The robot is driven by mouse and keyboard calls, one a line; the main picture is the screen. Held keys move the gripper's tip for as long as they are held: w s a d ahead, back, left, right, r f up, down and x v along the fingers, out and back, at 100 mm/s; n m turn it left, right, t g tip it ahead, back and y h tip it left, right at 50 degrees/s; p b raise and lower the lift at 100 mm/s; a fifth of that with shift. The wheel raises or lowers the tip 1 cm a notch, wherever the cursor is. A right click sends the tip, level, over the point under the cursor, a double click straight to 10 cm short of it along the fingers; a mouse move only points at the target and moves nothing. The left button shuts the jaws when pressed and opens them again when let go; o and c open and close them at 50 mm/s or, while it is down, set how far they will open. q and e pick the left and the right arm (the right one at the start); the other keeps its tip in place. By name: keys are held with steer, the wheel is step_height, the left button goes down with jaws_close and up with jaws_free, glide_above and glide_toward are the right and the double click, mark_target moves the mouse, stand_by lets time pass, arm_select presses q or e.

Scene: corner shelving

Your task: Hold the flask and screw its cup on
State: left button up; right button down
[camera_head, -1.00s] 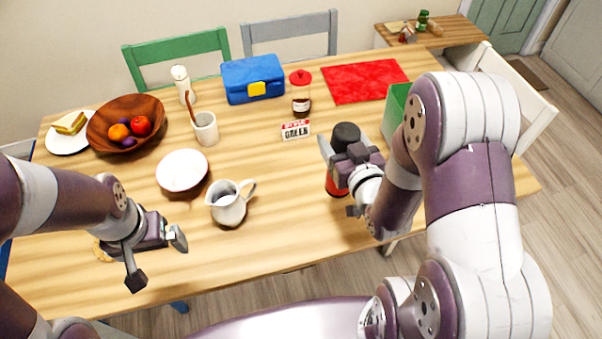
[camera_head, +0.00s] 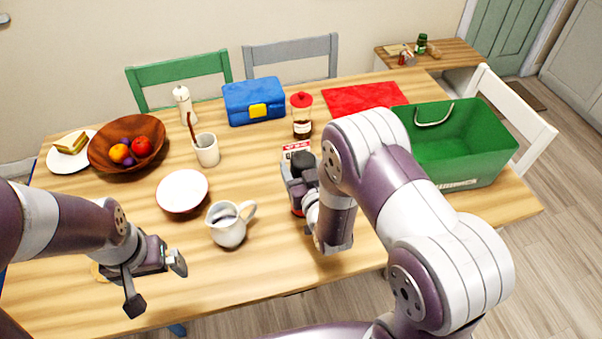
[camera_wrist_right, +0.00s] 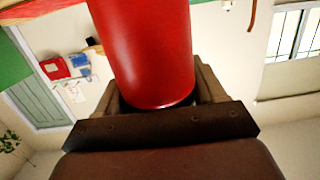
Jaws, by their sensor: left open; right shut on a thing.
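The red flask (camera_wrist_right: 150,50) fills the upper middle of the right wrist view, between the fingers of my right gripper (camera_wrist_right: 158,92). In the head view my right gripper (camera_head: 301,184) is shut on it over the table's middle, and only a little red (camera_head: 297,208) shows. A dark top (camera_head: 304,162) shows above the gripper; I cannot tell whether this is the cup or how it sits. My left gripper (camera_head: 157,284) is open and empty over the table's front left.
A white jug (camera_head: 228,228) and white bowl (camera_head: 182,191) stand between the grippers. A green crate (camera_head: 462,150) is at the right. A jar (camera_head: 302,117), blue lunch box (camera_head: 253,102), beige cup (camera_head: 206,150) and wooden fruit bowl (camera_head: 110,165) stand further back. The front middle is clear.

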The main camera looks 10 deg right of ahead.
step_height(320, 180, down, 2)
steer(key=shift+f, duration=0.2)
steer(key=shift+f+b, duration=0.2)
steer(key=shift+b, duration=0.1)
steer(key=shift+c, duration=0.6)
jaws_free()
